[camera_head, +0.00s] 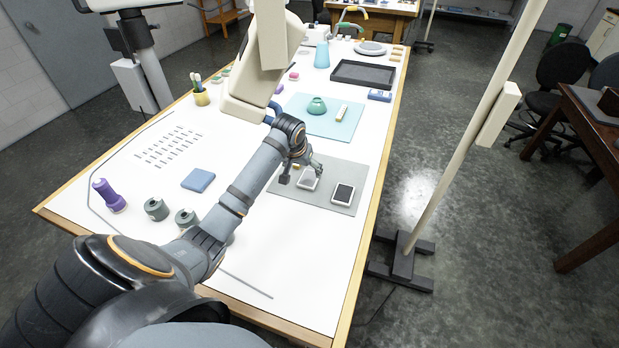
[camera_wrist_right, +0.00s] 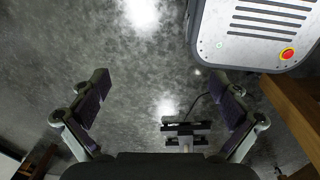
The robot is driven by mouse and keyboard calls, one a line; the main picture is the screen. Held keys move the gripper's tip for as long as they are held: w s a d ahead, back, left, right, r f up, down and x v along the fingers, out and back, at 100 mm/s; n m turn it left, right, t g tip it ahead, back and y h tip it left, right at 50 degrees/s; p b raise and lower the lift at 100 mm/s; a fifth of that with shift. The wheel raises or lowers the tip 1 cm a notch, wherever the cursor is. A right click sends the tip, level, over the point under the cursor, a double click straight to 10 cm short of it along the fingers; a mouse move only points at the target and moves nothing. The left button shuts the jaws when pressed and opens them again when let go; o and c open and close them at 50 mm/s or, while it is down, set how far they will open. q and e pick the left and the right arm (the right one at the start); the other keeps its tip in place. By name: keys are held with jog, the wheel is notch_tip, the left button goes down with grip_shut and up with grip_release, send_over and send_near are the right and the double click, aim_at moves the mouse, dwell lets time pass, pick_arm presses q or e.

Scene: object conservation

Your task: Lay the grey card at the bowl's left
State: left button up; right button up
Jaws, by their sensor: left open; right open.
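A green bowl (camera_head: 317,105) stands on a light blue mat (camera_head: 300,119) in the middle of the table. A small pale, tan-edged bar (camera_head: 341,112) lies on that mat to the bowl's right. On a grey mat (camera_head: 325,200) nearer me lie a light grey, white-edged flat piece (camera_head: 309,184), which looks like the grey card, and a dark, white-edged one (camera_head: 343,194). My left gripper (camera_head: 301,174) is open just above the light grey piece and partly hides it. I cannot tell whether they touch. My right gripper (camera_wrist_right: 165,92) is open and empty over the floor.
A dark tray (camera_head: 363,75), a blue box (camera_head: 380,96) and a blue bottle (camera_head: 322,55) stand farther back. A blue block (camera_head: 198,180), two green-grey rolls and a purple torch (camera_head: 109,196) are at left. A pale pole stands beyond the table's right edge.

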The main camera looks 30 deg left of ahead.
aim_at(309, 179)
pick_arm(q)
jog(key=shift+w+f+p, duration=0.35)
jog(key=shift+w+f, duration=0.2)
jog(key=shift+f, duration=0.15)
jog(key=shift+w+d+f+p, duration=0.1)
jog(key=shift+w+f+p, duration=0.15)
jog(key=shift+f, duration=0.35)
jog(key=shift+w+d+f+p, duration=0.1)
jog(key=shift+f+p, duration=0.25)
jog(key=shift+f, duration=0.25)
jog(key=shift+x, duration=0.9)
jog(key=shift+w, duration=0.1)
jog(key=c, duration=1.2)
pick_arm(e)
jog(key=shift+t, duration=0.3)
jog(key=w+r, duration=0.2)
jog(key=w, duration=0.1)
jog(key=shift+w+r, duration=0.15)
jog(key=shift+w, duration=0.05)
